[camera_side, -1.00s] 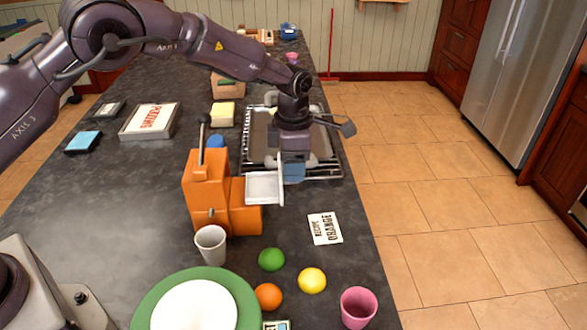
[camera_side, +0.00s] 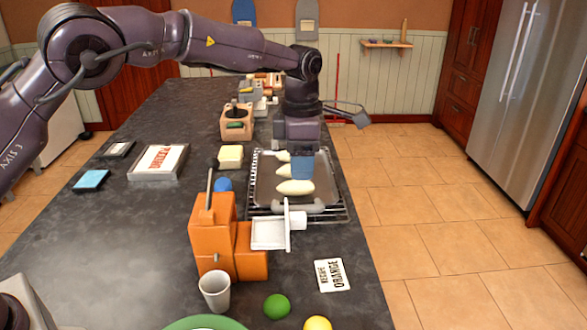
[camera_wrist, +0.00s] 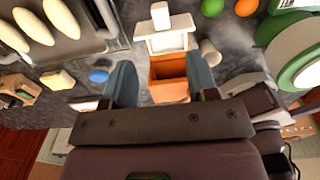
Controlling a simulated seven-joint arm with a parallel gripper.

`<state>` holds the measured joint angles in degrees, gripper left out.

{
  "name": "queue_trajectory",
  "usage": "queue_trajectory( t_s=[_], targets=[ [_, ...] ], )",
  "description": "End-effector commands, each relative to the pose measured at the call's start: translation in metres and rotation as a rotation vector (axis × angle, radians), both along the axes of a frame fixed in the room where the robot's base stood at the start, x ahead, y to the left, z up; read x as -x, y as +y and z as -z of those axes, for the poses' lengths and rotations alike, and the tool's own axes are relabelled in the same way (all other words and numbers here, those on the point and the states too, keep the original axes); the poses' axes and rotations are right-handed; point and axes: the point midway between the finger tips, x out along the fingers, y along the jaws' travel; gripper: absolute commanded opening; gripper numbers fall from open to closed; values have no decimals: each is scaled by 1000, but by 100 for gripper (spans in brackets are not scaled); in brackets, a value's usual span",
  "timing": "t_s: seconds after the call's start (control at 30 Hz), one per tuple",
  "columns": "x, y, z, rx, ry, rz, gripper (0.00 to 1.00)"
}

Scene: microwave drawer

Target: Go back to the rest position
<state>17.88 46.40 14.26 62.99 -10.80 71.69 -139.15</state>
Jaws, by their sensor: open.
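My gripper (camera_side: 302,177) is raised above the counter, over the baking tray in the side view. Its two blue-grey fingers stand apart with nothing between them in the wrist view (camera_wrist: 160,72). An orange machine (camera_side: 213,245) with a lever (camera_side: 209,190) stands on the counter in front of the tray. A white drawer-like part (camera_side: 268,234) sticks out from its right side. In the wrist view the orange machine (camera_wrist: 168,90) shows between and beyond the fingers, with the white part (camera_wrist: 165,42) above it. No contact with the gripper shows.
A metal tray (camera_side: 262,165) on a wire rack holds several pale loaves (camera_side: 295,187). A grey-white cup (camera_side: 214,290), a green ball (camera_side: 277,306), a recipe card (camera_side: 332,275) and a framed sign (camera_side: 158,161) lie around. The left counter is mostly clear.

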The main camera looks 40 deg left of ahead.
Motion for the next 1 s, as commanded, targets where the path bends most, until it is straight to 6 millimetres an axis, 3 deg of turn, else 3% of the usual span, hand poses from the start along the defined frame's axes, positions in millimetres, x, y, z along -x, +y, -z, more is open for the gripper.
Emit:
queue_trajectory(
  t_s=[0.13,0.23,0.33,0.47,0.7,1.0],
  targets=[
    [-2,0,0,-2,-8,137,53],
    [3,4,12,-12,6,354,53],
    [20,10,20,-9,33,634,53],
    [49,23,4,5,22,1001,53],
    [128,49,-48,-23,-75,1665,53],
    [237,73,-87,-220,-173,2239,53]
  ],
)
